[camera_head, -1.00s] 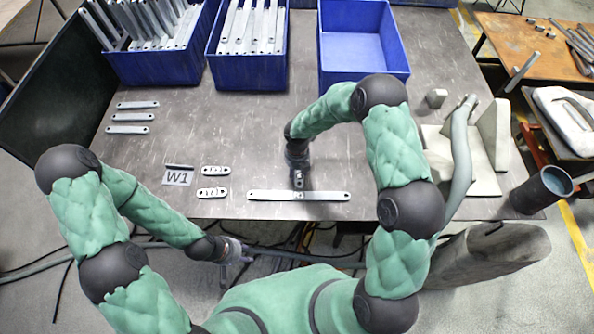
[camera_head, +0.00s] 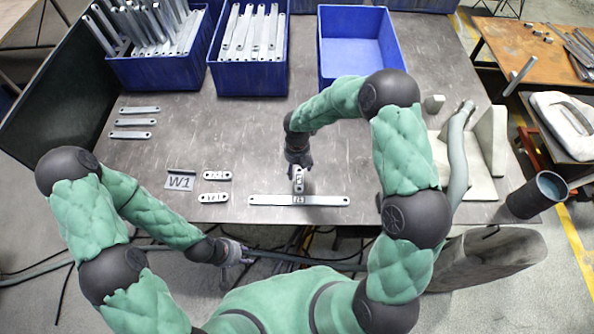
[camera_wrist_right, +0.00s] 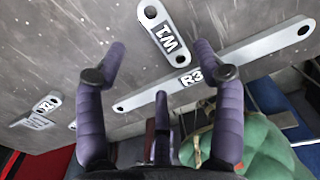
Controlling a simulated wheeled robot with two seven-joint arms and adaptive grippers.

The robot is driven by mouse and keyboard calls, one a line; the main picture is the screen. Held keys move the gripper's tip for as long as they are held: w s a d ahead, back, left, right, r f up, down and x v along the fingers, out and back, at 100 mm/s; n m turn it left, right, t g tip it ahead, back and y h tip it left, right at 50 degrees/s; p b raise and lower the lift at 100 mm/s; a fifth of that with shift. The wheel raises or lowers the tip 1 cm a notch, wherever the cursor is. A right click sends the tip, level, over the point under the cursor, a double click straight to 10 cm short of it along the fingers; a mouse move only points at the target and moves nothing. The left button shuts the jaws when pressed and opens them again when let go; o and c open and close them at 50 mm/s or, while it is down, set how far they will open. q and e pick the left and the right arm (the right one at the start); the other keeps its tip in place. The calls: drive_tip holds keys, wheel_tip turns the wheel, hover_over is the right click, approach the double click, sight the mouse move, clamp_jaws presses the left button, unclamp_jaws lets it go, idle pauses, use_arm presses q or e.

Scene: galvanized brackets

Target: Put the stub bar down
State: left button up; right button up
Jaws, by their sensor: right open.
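The stub bar (camera_head: 299,181) is a short grey plate with a hole and a label. My right gripper (camera_head: 298,164) is over the stub bar's far end.
Two short labelled bars (camera_head: 215,198) and a W1 plate (camera_head: 179,180) lie to the left. Several plain bars (camera_head: 131,135) lie farther back. Blue bins (camera_head: 248,80) line the back; the right bin (camera_head: 360,75) is empty. A grey fixture (camera_head: 470,180) stands at the right.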

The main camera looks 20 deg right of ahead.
wheel_tip(320, 180, up, 6)
drive_tip(key=shift+f+p, duration=0.25)
drive_tip(key=shift+p, duration=0.35)
